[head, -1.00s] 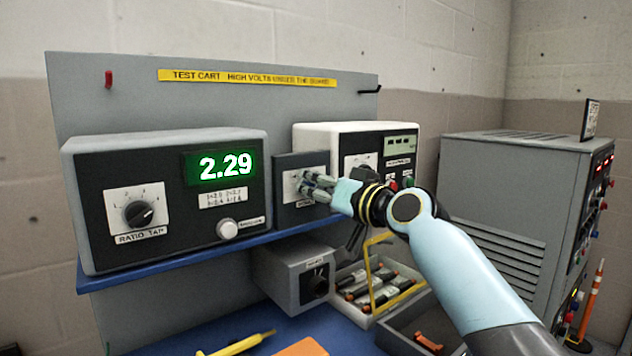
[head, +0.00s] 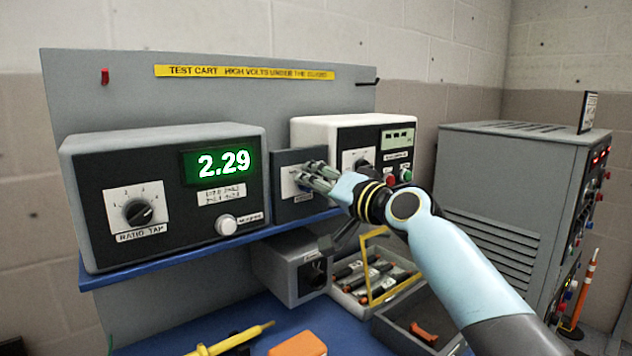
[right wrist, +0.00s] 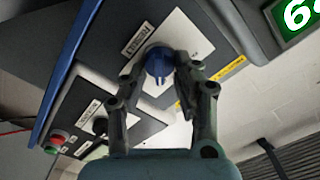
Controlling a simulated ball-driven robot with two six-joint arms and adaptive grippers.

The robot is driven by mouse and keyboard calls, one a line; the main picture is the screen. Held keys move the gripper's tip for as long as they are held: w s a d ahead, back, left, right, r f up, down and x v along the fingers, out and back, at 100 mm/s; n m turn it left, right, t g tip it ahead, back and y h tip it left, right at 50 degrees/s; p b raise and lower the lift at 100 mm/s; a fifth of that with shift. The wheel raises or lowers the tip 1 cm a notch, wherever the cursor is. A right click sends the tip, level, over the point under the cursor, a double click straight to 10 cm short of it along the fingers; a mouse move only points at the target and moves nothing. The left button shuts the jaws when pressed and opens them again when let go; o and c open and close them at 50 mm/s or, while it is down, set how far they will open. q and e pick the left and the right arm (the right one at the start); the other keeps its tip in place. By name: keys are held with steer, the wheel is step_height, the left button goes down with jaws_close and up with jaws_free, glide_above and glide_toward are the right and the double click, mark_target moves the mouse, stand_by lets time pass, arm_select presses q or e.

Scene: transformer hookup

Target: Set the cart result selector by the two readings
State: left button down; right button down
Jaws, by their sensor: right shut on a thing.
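The result selector (head: 287,158) is a dark panel with a pale plate between two instruments on the blue shelf. Its blue knob (right wrist: 159,62) shows in the right wrist view, its pointer direction unclear. My right gripper (head: 306,177) is at this panel, and its fingers are shut on the knob in the right wrist view (right wrist: 158,70). The left instrument (head: 90,170) reads 2.29 on a green display (head: 222,164) and has a RATIO TAP knob (head: 138,212). The right white-cased instrument (head: 330,127) has a small display (head: 398,138), too small to read. My left gripper is out of view.
A grey louvred cabinet (head: 480,215) stands at the right. Below the shelf are a grey box (head: 285,270), a tray with a yellow handle (head: 365,290) and a dark bin (head: 400,340). A yellow probe (head: 235,340) and an orange block (head: 298,345) lie on the blue surface.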

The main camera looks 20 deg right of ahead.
steer(key=c, duration=1.1)
jaws_free()
steer(key=v, duration=1.2)
